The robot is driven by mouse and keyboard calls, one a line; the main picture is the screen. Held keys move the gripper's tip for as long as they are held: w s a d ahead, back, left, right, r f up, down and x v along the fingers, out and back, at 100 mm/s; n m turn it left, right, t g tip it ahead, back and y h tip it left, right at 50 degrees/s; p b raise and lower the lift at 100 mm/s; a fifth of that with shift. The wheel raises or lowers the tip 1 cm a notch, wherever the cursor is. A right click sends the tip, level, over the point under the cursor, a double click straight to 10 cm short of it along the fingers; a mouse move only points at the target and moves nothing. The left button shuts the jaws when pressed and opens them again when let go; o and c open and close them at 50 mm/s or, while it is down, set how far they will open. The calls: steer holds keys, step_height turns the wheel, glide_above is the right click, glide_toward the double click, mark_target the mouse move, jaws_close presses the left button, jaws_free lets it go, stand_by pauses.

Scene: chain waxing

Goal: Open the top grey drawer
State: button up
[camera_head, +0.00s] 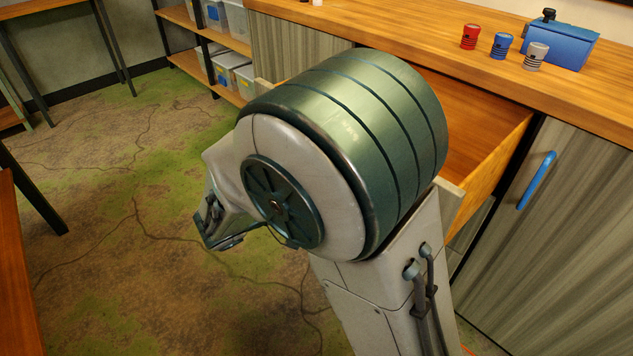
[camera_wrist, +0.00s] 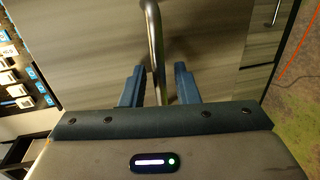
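The top grey drawer stands pulled out from under the wooden counter in the head view. Its bare wooden inside (camera_head: 480,105) and right side wall (camera_head: 495,165) show, while my arm hides most of its front. In the wrist view, the grey wood-grain drawer front (camera_wrist: 90,50) fills much of the picture. Its metal bar handle (camera_wrist: 153,45) runs between the two blue fingers of my gripper (camera_wrist: 159,80). The fingers are apart, with a visible gap on each side of the bar. My gripper's fingers are not visible in the head view.
A grey cabinet door with a blue handle (camera_head: 537,180) is at right. Shelves with bins (camera_head: 238,75) stand behind. Floor at left is clear.

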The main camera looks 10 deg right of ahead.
steer(key=p+v, duration=0.3)
steer(key=v, duration=1.1)
steer(key=shift+d, duration=0.15)
steer(key=s+d+r+m+g+y+p, duration=0.2)
steer(key=d+r+g+p, duration=0.25)
steer(key=d+p, duration=0.2)
steer(key=s+d+r+m+g+y+p, duration=0.1)
steer(key=s+d+r+g+y+p, duration=0.15)
steer(key=d+r+g+p, duration=0.35)
steer(key=s+d+r+m+t+y+p, duration=0.1)
steer(key=d+r+m+t+y+p, duration=0.1)
steer(key=r+p, duration=0.4)
steer(key=s+d+r+m+t+y+p, duration=0.1)
steer(key=d+r+m+t+y+p, duration=0.1)
steer(key=d+r+y+p, duration=0.2)
step_height(320, 180, up, 4)
steer(key=y+p, duration=0.2)
steer(key=shift+s+p, duration=0.3)
steer(key=shift+s, duration=0.1)
